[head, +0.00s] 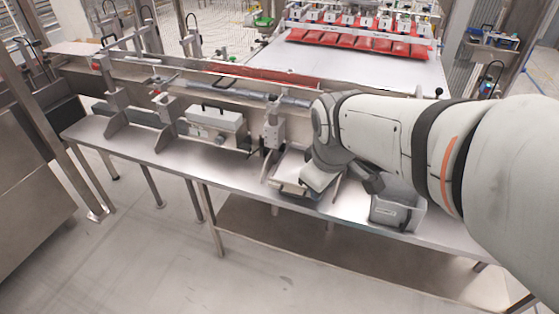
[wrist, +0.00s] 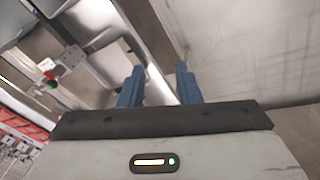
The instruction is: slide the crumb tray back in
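A shallow, pale metal tray (head: 289,163) lies on the steel bench near its middle, beneath the end of my arm. It looks like the crumb tray, but my wrist covers much of it, so I cannot tell how far out it sits. My gripper (wrist: 158,84) shows in the wrist view with its two blue fingers apart and nothing clearly held between them. Pale metal surfaces lie beyond the fingertips. I cannot tell whether the fingers touch any of them. In the head view the fingers are hidden by my wrist.
The steel bench (head: 130,140) runs across the view. A grey bin (head: 397,208) stands right of my wrist. A white-topped box unit (head: 213,125) stands to the left. A rail with upright brackets runs behind. Red packs (head: 360,46) lie at the back.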

